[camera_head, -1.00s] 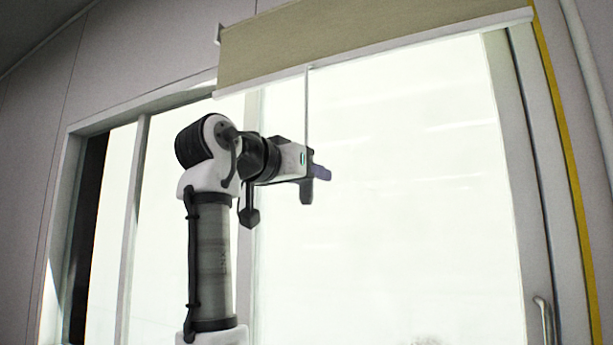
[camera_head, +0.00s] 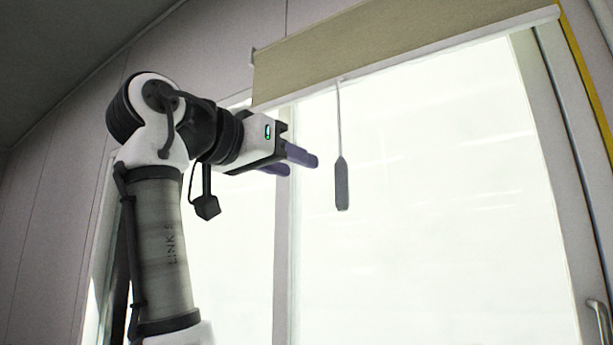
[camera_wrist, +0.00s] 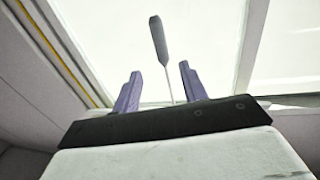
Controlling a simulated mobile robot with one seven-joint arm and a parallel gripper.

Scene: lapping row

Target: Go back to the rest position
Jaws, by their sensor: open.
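My gripper (camera_head: 296,164) is at the upper middle of the head view, left of the hanging blind pull (camera_head: 342,185) and apart from it. Its two purple fingers are spread with nothing between them. In the wrist view the open fingers of my gripper (camera_wrist: 160,88) stand on either side of the pull's thin rod, which shows beyond them. The dark grey handle of the pull also shows in the wrist view (camera_wrist: 157,38). In the head view the pull hangs straight down from the bottom bar of the beige roller blind (camera_head: 390,45).
A bright window (camera_head: 440,190) fills the right side of the head view, with a grey frame and a handle (camera_head: 600,325) at lower right. A yellow strip (camera_head: 585,70) runs down the wall at far right. The space right of my gripper is clear except for the pull.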

